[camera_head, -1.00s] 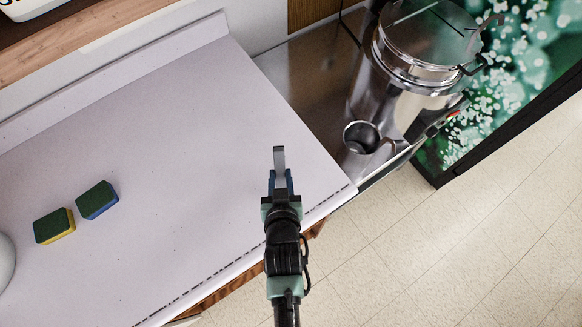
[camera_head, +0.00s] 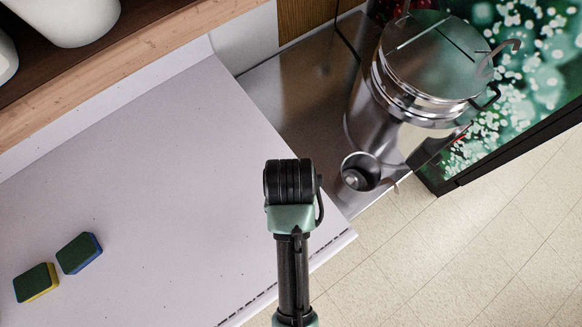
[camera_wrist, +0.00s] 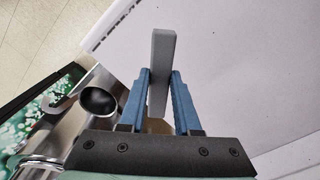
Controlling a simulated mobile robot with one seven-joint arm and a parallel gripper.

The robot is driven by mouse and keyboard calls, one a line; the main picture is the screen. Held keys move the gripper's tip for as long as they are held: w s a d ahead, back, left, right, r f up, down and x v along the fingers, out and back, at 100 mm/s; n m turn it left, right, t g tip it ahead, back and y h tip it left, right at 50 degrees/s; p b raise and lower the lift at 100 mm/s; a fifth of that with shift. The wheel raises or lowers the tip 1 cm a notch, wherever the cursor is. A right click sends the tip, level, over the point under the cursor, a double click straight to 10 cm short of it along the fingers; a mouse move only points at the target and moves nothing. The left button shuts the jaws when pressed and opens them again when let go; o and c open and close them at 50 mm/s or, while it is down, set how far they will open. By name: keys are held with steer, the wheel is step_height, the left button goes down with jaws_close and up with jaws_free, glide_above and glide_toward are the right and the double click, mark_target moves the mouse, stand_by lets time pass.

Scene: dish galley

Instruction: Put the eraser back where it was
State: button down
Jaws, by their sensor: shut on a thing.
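My gripper (camera_wrist: 161,77) shows in the wrist view with its two blue fingers shut on a long light grey block (camera_wrist: 163,47), which I take to be the eraser. The block sticks out past the fingertips, with the white counter (camera_wrist: 235,65) behind it. In the head view my arm's black wrist part hides the gripper and the block. The block's height over the counter (camera_head: 150,180) cannot be told.
A green-and-blue sponge (camera_head: 79,254) and a green-and-yellow sponge (camera_head: 36,283) lie on the counter at left. A steel cup (camera_head: 360,172) and a large lidded steel pot (camera_head: 425,75) stand at right. A wooden shelf (camera_head: 150,55) runs above. The counter's middle is clear.

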steer(key=shift+w+f, duration=0.2)
steer(key=f, duration=0.6)
steer(key=s+f+p, duration=0.1)
steer(key=f, duration=0.1)
steer(key=shift+f, duration=0.4)
steer(key=shift+w+f, duration=0.1)
steer(key=shift+f, duration=0.15)
steer(key=shift+f, duration=0.1)
steer(key=c, duration=0.6)
jaws_free()
step_height(320, 180, up, 12)
steer(key=shift+r+b, duration=0.15)
steer(key=shift+b, duration=0.15)
